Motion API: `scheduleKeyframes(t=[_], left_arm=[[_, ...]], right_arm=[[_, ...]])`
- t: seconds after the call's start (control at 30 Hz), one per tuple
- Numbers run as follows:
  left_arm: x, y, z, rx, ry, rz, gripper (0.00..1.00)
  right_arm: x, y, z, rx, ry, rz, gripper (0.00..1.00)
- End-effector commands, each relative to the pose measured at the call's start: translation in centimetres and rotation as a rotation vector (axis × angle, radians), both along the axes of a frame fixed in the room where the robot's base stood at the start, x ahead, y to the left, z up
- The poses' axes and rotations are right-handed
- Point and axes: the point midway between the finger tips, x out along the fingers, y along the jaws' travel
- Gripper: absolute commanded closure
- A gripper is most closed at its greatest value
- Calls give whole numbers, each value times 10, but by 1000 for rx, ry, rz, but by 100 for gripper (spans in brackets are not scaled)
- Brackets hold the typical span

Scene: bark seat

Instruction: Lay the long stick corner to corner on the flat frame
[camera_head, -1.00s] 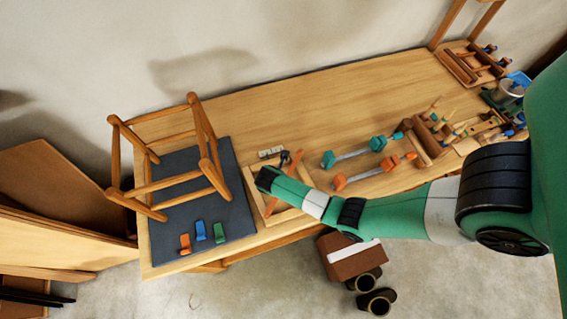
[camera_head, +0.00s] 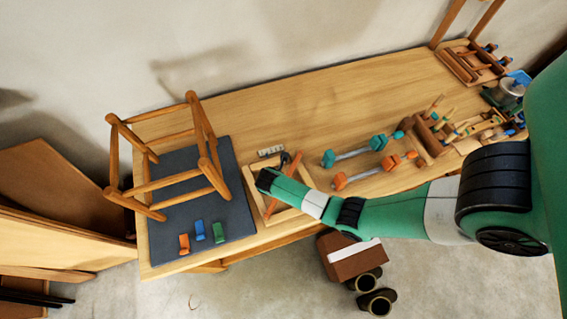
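The flat wooden frame (camera_head: 288,214) lies on the bench, right of the dark mat. The long orange-brown stick (camera_head: 295,163) slants across it, from the upper right side to the lower left side. My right arm reaches in from the right, low over the frame. My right gripper (camera_head: 266,181) is at the frame's left part, beside or over the stick. The arm hides the middle of the stick and part of the frame. Whether the fingers touch the stick, and whether they are open or shut, cannot be made out. My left gripper is not in view.
A wooden stool frame (camera_head: 168,184) stands on the dark mat (camera_head: 233,215), with small coloured clamps (camera_head: 201,230) in front. A pale ruler-like strip (camera_head: 270,151) lies behind the frame. Bar clamps (camera_head: 350,154) lie to the right. The bench's back middle is clear.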

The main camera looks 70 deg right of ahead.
Motion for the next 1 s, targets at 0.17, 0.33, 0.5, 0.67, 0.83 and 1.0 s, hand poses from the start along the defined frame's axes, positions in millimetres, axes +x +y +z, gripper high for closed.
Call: scheduleKeyframes(t=[0.17,0.33,0.5,0.67,0.83,1.0], left_arm=[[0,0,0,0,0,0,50],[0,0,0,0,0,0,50],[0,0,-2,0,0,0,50],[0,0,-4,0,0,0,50],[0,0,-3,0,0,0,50],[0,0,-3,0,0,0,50]], right_arm=[[0,0,0,0,-1,-1,100],[0,0,-1,0,-1,-1,100],[0,0,-4,0,-2,0,100],[1,0,-7,0,-2,0,100],[0,0,-7,0,-2,0,53],[0,0,-7,0,-2,0,44]])
